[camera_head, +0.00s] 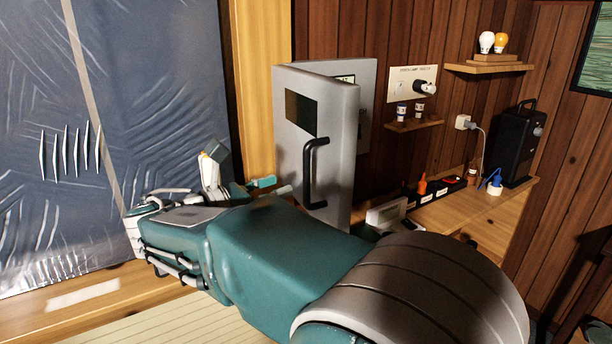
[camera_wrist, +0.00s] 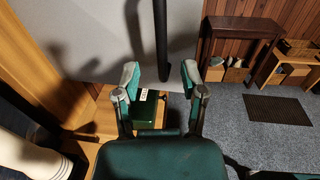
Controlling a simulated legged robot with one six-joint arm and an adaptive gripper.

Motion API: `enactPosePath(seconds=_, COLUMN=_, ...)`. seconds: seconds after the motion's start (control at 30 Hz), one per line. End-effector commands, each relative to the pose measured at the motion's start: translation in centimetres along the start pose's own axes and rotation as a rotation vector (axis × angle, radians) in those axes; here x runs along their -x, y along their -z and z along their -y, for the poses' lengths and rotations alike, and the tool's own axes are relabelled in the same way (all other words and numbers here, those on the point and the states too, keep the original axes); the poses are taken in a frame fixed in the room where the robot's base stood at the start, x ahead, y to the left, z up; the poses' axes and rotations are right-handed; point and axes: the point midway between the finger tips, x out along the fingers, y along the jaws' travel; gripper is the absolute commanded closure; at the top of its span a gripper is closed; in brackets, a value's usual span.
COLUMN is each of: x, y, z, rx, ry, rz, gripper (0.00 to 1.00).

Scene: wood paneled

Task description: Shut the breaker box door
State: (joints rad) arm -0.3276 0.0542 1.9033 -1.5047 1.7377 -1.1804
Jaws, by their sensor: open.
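The grey breaker box door (camera_head: 290,145) stands open, swung out from the box (camera_head: 364,100) on the wood-paneled wall. It has a dark window and a black vertical handle (camera_head: 309,172). My gripper (camera_head: 270,186) is open and empty, left of the handle in the head view. In the wrist view, my gripper's (camera_wrist: 160,76) two teal-tipped fingers are spread apart. The grey door (camera_wrist: 95,35) fills the upper left there, and the black handle (camera_wrist: 160,40) hangs down between the fingertips in the picture. I cannot tell whether they touch. The box's interior is mostly hidden behind the door.
A wooden workbench (camera_head: 505,205) at the right holds a black case (camera_head: 512,150) and tools. Small shelves with bulbs (camera_head: 487,42) are on the wall. A plastic sheet (camera_head: 165,90) hangs at left. A green box (camera_wrist: 146,108) shows below the fingers. Carpet (camera_wrist: 235,130) is open at right.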

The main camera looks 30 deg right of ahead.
Motion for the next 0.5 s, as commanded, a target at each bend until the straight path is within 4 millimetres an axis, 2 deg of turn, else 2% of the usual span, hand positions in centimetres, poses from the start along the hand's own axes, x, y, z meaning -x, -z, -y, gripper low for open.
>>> enactPosePath(seconds=0.03, x=-1.1, y=0.0, z=0.1, rx=-0.001, ry=0.005, rz=0.000, gripper=0.46)
enactPosePath(seconds=0.2, x=-4.2, y=0.0, z=0.1, rx=-0.001, ry=0.004, rz=-0.001, gripper=0.46)
enactPosePath(seconds=0.33, x=-5.8, y=0.0, z=0.1, rx=-0.001, ry=0.003, rz=-0.002, gripper=0.46)
enactPosePath(seconds=0.5, x=-6.8, y=0.0, z=0.1, rx=-0.001, ry=0.001, rz=-0.001, gripper=0.46)
